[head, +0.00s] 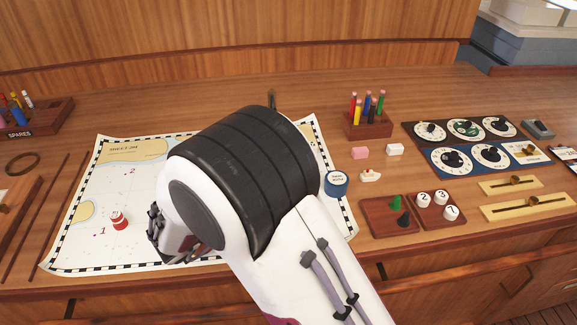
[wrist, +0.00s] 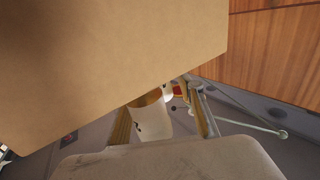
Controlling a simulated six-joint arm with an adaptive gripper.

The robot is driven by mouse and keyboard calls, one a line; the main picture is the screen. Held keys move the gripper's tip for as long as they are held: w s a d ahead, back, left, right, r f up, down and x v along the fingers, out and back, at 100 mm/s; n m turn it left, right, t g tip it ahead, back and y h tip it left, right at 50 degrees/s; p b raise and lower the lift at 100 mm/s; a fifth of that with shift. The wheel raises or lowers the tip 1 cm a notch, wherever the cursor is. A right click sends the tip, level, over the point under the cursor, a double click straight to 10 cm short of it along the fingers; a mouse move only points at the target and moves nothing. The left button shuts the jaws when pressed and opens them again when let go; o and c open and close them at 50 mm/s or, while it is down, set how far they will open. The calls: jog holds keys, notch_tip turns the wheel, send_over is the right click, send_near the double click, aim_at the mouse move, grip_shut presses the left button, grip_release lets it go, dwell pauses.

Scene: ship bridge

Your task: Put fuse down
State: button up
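No fuse can be made out for sure at the gripper in either view. A wooden tray marked SPARES (head: 55,122) stands at the far left with several small coloured cylinders in it, perhaps fuses.
A red-and-white buoy piece (head: 119,221) stands on the chart, left of my gripper. Right of my arm are a blue round tin (head: 337,184), a pen block (head: 368,127), a pawn tray (head: 376,216) and dial panels (head: 470,158). Bare desk shows behind the chart.

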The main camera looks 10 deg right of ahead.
jog(key=shift+r, duration=0.15)
jog(key=v, duration=1.2)
dwell(0.6)
